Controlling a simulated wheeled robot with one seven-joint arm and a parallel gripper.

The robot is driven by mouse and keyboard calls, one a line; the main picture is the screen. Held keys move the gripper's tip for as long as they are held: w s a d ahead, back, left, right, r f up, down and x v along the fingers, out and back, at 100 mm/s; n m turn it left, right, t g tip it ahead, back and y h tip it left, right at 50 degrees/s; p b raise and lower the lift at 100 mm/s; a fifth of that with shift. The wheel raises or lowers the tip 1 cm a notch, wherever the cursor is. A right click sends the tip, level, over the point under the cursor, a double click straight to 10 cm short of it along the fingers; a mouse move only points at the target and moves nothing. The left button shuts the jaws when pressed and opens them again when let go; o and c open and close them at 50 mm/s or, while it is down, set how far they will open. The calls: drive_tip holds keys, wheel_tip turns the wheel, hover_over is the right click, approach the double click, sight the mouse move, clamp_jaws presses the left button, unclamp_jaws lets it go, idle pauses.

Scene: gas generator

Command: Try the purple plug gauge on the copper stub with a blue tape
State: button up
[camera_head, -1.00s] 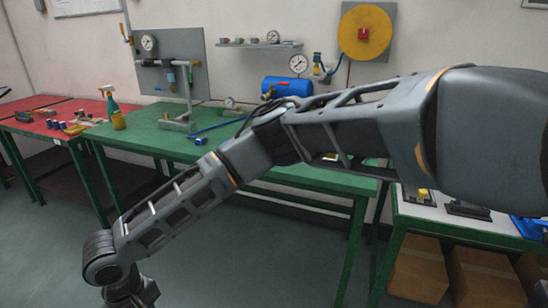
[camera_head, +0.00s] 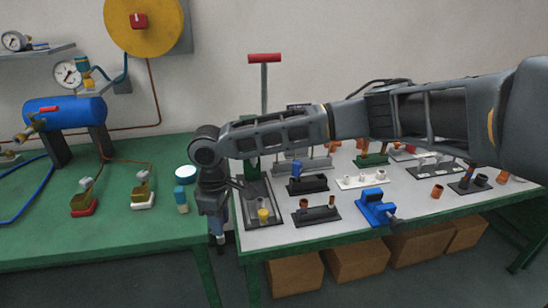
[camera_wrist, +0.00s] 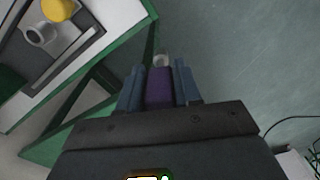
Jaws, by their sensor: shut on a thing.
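My gripper (camera_head: 217,238) hangs pointing down at the front left corner of the white-topped table in the head view. In the wrist view its fingers (camera_wrist: 159,88) are shut on the purple plug gauge (camera_wrist: 159,87), which has a pale, silvery tip. The gauge is over the floor beside the table edge, apart from any stub. Several copper stubs stand on the white table, among them one on a dark base (camera_head: 332,202) and a loose one (camera_head: 437,191).
A grey tray (camera_head: 249,212) with a yellow piece (camera_head: 263,215) lies just right of my gripper. A blue clamp-like tool (camera_head: 375,207) lies near the front edge. The green table (camera_head: 120,235) is on the left. Cardboard boxes (camera_head: 358,260) stand below. The floor in front is clear.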

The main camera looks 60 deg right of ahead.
drive_tip(key=s+d+r+n, duration=0.1)
drive_tip(key=s+d+r, duration=0.2)
drive_tip(key=d, duration=0.4)
drive_tip(key=s+d+r+n, duration=0.2)
drive_tip(key=s+d+r, duration=0.1)
drive_tip(key=s+d, duration=0.3)
drive_tip(key=s+d+r+n, duration=0.1)
drive_tip(key=s+d+r, duration=0.2)
drive_tip(key=s+d, duration=0.2)
drive_tip(key=d, duration=0.3)
drive_tip(key=shift+r, duration=0.3)
drive_tip(key=shift+n+p, duration=0.3)
drive_tip(key=shift+s+d+f+b, duration=0.1)
drive_tip(key=shift+f+b, duration=0.55)
drive_tip(key=shift+f, duration=0.65)
drive_tip(key=shift+s+d+f+b, duration=0.1)
drive_tip(key=shift+f+b, duration=0.5)
drive_tip(key=shift+f, duration=0.65)
drive_tip(key=shift+f, duration=0.2)
drive_tip(key=shift+f, duration=0.3)
drive_tip(key=shift+r, duration=0.15)
